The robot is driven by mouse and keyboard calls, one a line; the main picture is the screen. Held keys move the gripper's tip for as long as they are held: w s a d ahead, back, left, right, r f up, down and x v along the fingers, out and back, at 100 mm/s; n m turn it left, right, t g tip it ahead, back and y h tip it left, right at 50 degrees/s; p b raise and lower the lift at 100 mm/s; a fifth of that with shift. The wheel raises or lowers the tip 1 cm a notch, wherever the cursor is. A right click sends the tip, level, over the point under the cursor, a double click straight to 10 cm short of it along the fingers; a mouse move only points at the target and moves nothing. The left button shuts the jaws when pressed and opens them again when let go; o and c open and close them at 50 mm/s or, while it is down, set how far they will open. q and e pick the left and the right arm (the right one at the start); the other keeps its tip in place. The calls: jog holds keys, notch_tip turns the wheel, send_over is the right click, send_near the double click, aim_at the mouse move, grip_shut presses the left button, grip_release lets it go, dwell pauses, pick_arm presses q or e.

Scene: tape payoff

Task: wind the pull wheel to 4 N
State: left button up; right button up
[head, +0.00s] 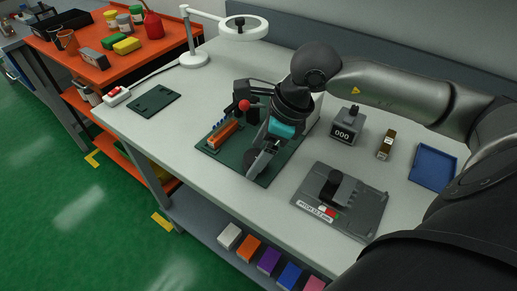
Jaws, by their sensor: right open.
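My right arm reaches in from the right, and its gripper (259,159) points down over the dark green base (214,151) of a fixture on the table. The jaws are open. A small dark round part (250,156) sits by the fingertips; it may be the pull wheel, but the gripper covers much of it, and I cannot tell whether the fingers touch it. An orange block (222,133) with blue pieces along it and a red ball knob (244,105) are on the fixture left of the gripper. No force reading is legible. My left gripper is not in view.
A grey box marked 000 (344,128), a small brown block (386,145) and a blue tray (433,167) lie to the right. A grey plate with a black knob (357,212) is at the front. A ring lamp (195,59) stands behind left.

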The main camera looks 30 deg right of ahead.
jog(key=shift+d+r, duration=0.15)
jog(key=shift+r, duration=0.2)
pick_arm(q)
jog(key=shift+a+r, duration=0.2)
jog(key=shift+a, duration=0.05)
pick_arm(e)
jog(key=v, duration=1.4)
jog(key=shift+s+r, duration=0.15)
jog(key=shift+s, duration=0.1)
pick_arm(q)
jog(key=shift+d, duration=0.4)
